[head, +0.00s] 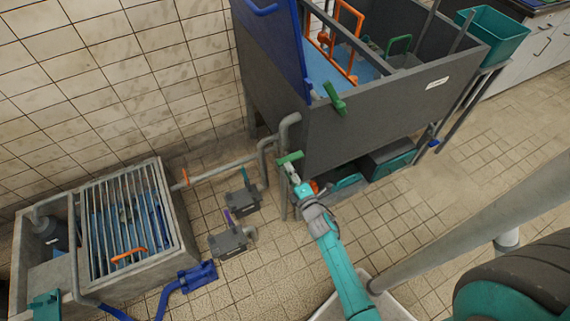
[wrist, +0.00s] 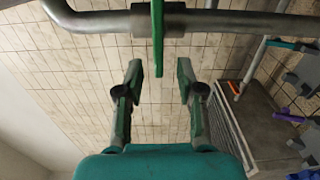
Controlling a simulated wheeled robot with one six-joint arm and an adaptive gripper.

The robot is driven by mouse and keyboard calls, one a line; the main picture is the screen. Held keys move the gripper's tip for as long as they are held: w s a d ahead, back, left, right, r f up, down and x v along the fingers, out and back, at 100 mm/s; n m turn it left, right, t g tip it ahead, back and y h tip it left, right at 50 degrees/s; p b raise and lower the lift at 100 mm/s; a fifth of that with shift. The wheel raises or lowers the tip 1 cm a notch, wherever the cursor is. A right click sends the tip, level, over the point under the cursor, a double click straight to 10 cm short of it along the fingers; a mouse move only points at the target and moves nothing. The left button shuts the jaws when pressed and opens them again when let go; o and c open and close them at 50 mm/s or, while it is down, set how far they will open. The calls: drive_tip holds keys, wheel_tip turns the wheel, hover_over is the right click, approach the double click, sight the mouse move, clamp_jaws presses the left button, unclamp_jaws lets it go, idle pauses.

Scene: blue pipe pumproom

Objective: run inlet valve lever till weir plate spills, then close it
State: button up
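A green lever (head: 290,157) sits on the grey pipe at the near left corner of the dark tank. In the wrist view the green lever (wrist: 157,35) hangs down from the pipe, edge-on. My gripper (head: 292,173) is just below the lever in the head view. In the wrist view my gripper (wrist: 159,72) is open, with the lever's end between the fingertips and a gap on both sides. The dark grey tank (head: 375,125) holds blue water (head: 372,72). I cannot clearly make out which part inside is the weir plate, or any spill.
A second green handle (head: 334,98) is on the tank's front rim. A concrete sump with a grating (head: 128,222) stands at left, joined by a grey pipe (head: 222,169). Two grey valve blocks (head: 230,240) (head: 243,199) are on the floor between.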

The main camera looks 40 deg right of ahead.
drive_tip(key=v, duration=0.7)
drive_tip(key=shift+s+a, duration=0.1)
drive_tip(key=shift+s, duration=0.05)
idle(0.3)
drive_tip(key=s+a+r+m+y, duration=0.1)
drive_tip(key=s+a+r+m, duration=0.25)
drive_tip(key=s+a, duration=0.4)
drive_tip(key=s+a+r+m+y, duration=0.1)
drive_tip(key=s+a+r+m, duration=0.25)
drive_tip(key=s+a, duration=0.4)
drive_tip(key=s+a+r+m+g+y, duration=0.2)
drive_tip(key=s+r+m, duration=0.6)
drive_tip(key=s+r, duration=0.6)
drive_tip(key=shift+a+g+y, duration=0.3)
drive_tip(key=shift+a+y, duration=0.05)
drive_tip(key=shift+y, duration=0.15)
